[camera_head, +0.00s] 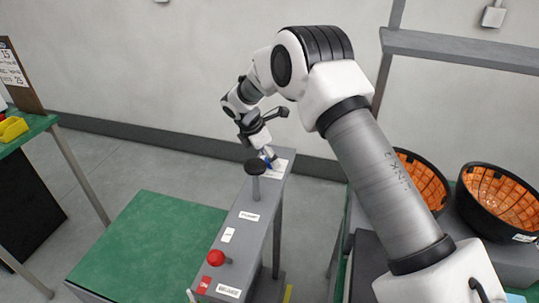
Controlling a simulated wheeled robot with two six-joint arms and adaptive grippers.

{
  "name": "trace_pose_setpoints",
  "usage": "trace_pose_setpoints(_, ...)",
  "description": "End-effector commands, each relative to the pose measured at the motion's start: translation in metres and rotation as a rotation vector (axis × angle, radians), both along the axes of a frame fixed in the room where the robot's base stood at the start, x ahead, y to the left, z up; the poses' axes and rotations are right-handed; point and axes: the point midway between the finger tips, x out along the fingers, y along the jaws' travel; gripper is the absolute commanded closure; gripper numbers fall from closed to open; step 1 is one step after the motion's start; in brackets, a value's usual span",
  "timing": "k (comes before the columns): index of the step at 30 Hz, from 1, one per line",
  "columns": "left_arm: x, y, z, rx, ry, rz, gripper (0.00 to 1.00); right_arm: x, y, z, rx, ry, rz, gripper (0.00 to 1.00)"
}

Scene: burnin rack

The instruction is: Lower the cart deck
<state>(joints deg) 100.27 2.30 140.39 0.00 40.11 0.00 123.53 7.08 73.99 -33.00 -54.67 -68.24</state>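The cart deck (150,245) is a flat green top at the lower left, beside a narrow grey control panel (238,242). The panel carries a red mushroom knob (216,258) at its near end and a black round-topped knob on a stem (257,167) further back. A small blue part (267,162) shows at the far end, next to a white label. My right gripper (268,155) points down at that far end, at or just above the blue part. Contact and finger opening are too small to tell. My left gripper is not in view.
Two black bowls with orange insides, the nearer one (499,205) clearly visible, stand on a grey rack (458,42) at the right. A green table with a yellow bin (12,129) and a clipboard (14,76) is at the left. Grey floor lies between table and deck.

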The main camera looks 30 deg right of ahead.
Motion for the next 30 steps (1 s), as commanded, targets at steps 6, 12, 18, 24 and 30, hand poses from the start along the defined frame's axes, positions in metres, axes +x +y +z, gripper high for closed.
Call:
trace_pose_setpoints(6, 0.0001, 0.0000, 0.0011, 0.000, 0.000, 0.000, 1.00, -0.0003, -0.0028, -0.0071, 0.000, -0.001, 0.000, 0.35)
trace_pose_setpoints(12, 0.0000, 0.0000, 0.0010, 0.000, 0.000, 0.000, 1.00, -0.0004, -0.0026, -0.0069, 0.000, 0.000, 0.000, 0.74)
trace_pose_setpoints(18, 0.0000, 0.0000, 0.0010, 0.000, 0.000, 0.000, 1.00, -0.0006, -0.0027, -0.0071, 0.000, 0.000, 0.000, 0.95)
trace_pose_setpoints(24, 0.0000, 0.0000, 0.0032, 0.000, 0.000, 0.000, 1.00, -0.0008, -0.0026, -0.0067, 0.000, 0.002, -0.015, 0.94)
trace_pose_setpoints(30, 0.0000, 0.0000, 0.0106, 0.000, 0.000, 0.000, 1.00, -0.0004, -0.0028, -0.0059, -0.001, 0.003, -0.082, 0.94)
